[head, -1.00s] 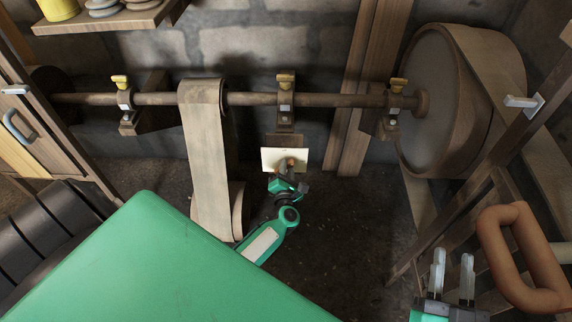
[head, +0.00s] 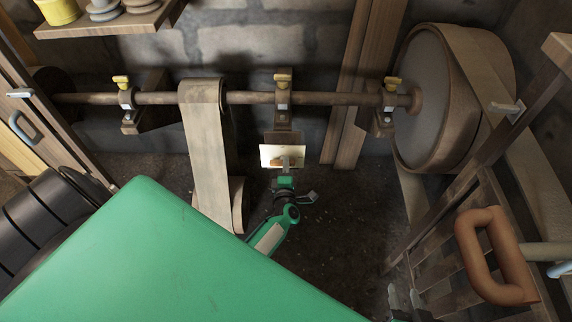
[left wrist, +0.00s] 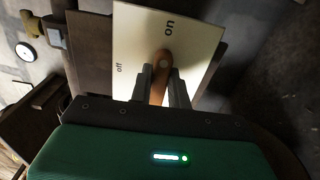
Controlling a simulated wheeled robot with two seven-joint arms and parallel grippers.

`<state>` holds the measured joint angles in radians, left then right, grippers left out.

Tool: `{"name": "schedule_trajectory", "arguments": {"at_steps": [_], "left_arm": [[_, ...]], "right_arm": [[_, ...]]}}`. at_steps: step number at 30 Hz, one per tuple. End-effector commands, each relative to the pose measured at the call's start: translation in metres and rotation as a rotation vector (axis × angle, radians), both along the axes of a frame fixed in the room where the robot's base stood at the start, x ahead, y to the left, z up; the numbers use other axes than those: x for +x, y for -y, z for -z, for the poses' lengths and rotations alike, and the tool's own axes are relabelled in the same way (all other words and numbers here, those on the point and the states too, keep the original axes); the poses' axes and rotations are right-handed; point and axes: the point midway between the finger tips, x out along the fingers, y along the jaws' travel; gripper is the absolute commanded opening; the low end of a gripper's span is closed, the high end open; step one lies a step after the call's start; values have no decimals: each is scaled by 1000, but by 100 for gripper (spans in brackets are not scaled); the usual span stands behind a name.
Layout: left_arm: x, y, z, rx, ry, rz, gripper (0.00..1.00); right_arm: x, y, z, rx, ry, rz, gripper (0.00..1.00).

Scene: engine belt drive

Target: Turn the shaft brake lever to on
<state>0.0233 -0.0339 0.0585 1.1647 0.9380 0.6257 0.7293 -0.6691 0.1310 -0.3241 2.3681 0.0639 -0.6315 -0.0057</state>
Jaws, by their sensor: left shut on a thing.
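The shaft brake is a pale plate (head: 268,153) below the middle shaft bearing. In the left wrist view the plate (left wrist: 135,30) reads "on" at the top and "off" at the left. An orange-brown lever (left wrist: 163,58) is mounted on it; its grip end runs down between my fingers. My left gripper (left wrist: 162,90) is shut on this lever, a finger on each side. In the head view the left gripper (head: 286,172) is at the plate, partly covering the lever. My right gripper (head: 407,298) is at the bottom edge, fingers apart and empty, mostly cut off.
The shaft (head: 320,98) runs along the brick wall with a belt (head: 207,150) hanging from it. A large drum (head: 428,100) stands at the right. A brown loop handle (head: 497,255) and wooden frame are at lower right. A green surface (head: 170,250) fills the foreground.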

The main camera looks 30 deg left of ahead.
Motion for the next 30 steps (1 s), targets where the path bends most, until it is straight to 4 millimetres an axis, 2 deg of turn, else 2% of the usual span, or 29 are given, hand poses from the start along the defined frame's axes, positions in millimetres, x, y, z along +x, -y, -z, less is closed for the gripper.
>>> {"name": "schedule_trajectory", "arguments": {"at_steps": [19, 20, 23, 30], "left_arm": [[-1, 1, 2, 42, -29, 2, 0], [-1, 1, 2, 42, -29, 2, 22], [-1, 1, 2, 42, -28, 1, 40], [0, 1, 1, 42, -27, 0, 40]], "right_arm": [[-1, 5, 1, -18, -27, 2, 36], [-1, 5, 0, -18, -27, 2, 36], [-1, 5, 0, -17, -26, 2, 36], [-1, 4, 0, -17, -26, 2, 36]]}}
